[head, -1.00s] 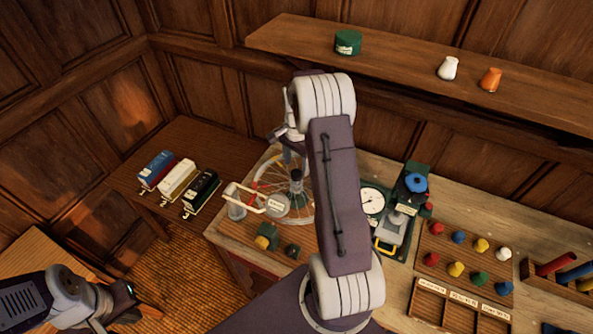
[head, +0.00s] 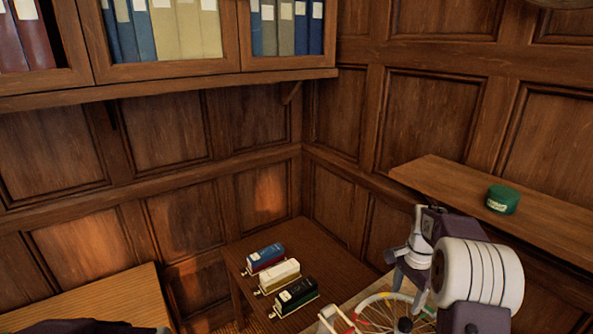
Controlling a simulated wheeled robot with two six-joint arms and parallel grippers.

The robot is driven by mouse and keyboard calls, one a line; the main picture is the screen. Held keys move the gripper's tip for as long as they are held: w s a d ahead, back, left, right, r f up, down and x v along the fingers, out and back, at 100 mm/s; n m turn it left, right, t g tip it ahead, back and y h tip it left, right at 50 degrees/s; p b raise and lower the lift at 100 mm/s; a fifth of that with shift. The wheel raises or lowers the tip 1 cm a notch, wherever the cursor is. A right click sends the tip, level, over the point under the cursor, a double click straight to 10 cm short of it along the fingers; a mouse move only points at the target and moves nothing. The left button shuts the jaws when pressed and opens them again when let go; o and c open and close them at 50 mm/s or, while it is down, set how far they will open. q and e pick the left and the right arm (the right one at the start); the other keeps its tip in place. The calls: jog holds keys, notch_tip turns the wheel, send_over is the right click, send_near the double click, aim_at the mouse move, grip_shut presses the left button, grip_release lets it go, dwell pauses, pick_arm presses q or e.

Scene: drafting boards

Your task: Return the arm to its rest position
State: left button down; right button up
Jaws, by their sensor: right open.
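My right arm comes in at the lower right, with its ribbed white joint large in front. My right gripper (head: 403,272) is open, with nothing seen between its fingers. It appears in front of or above a spoked wheel (head: 372,318) on the workbench; the gap cannot be judged. Part of my left arm shows as a dark strip at the bottom left edge. My left gripper is not in view.
A side table (head: 318,260) in the corner holds a blue (head: 265,256), a cream (head: 279,274) and a black (head: 297,295) box-like item. A green tin (head: 502,199) stands on the wall shelf (head: 450,190). Binders (head: 185,30) fill the cabinet above. Another wooden surface (head: 90,300) is lower left.

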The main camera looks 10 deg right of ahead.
jog(key=s+a+f+n+b, duration=0.2)
jog(key=s+a+n, duration=0.1)
jog(key=a, duration=0.3)
jog(key=s+a+f+n+b, duration=0.2)
jog(key=s+a, duration=0.3)
jog(key=s+a+f+n+b, duration=0.2)
jog(key=s+a+f+n, duration=0.1)
jog(key=a, duration=0.3)
jog(key=shift+s+a+f+n, duration=0.1)
jog(key=shift+s+a+n, duration=0.25)
jog(key=shift+s, duration=0.1)
jog(key=s+f+n+t, duration=0.1)
jog(key=s+f+n, duration=0.3)
jog(key=n, duration=0.2)
jog(key=shift+s+a, duration=0.15)
jog(key=shift+s, duration=0.2)
jog(key=shift+f, duration=0.1)
jog(key=shift+s, duration=0.15)
